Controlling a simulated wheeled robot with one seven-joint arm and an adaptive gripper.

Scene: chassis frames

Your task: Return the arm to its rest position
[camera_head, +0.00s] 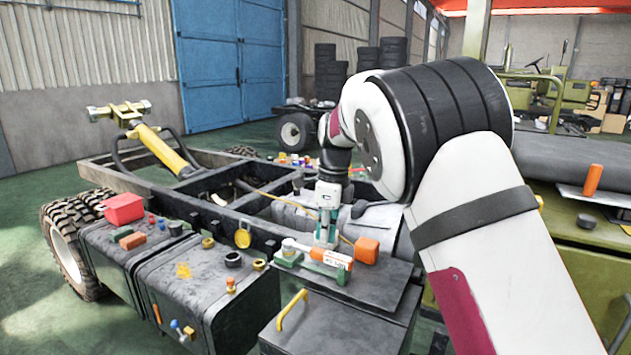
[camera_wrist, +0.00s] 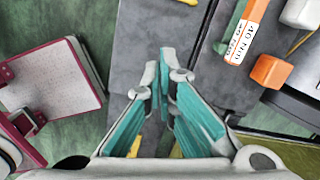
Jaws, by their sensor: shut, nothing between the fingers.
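My arm reaches from the lower right of the head view, bends at a large black and white joint, and extends to the chassis. My gripper (camera_head: 326,242) points down above the cluttered boxes in the middle of the chassis. Its teal fingers are together and hold nothing. In the wrist view the fingertips (camera_wrist: 164,72) meet over a bare grey box top (camera_wrist: 139,42). The gap between the fingertips and that surface is hard to judge.
An orange and white labelled tube (camera_head: 330,258) and an orange block (camera_head: 367,250) lie close to the gripper. A yellow handle (camera_head: 291,309) rises from the front box. A red box (camera_head: 124,208) sits at the left. Dark chassis rails (camera_head: 120,172) run behind.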

